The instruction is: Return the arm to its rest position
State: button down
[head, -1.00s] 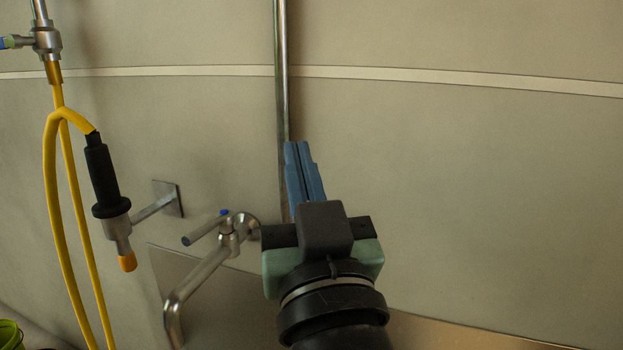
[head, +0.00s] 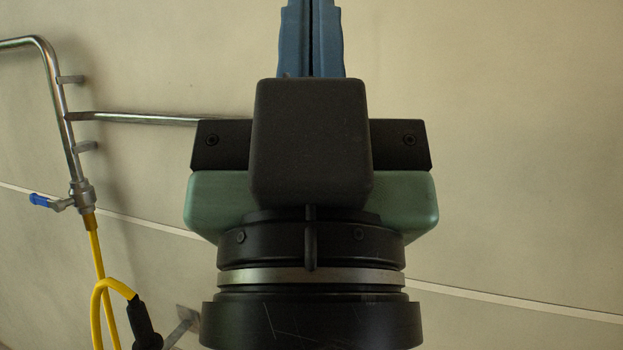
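My gripper (head: 311,12) fills the middle of the head view, close to the camera and pointing up. Its two blue fingers lie side by side with only a thin dark line between them, so it looks shut. No object shows between the fingers, but their very tips are cut off by the top edge. My wrist is below it, at the bottom of the picture. The gripper appears in front of a pale wall (head: 520,150), touching nothing that I can see.
At left, a steel pipe (head: 57,95) with a blue-handled valve (head: 50,202) runs down to a yellow hose (head: 96,262) and its black spray handle (head: 143,325). A horizontal pipe passes behind my gripper. The right side shows only bare wall.

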notch_tip(320, 180, up, 14)
jog(key=p, duration=1.2)
jog(key=shift+r, duration=0.25)
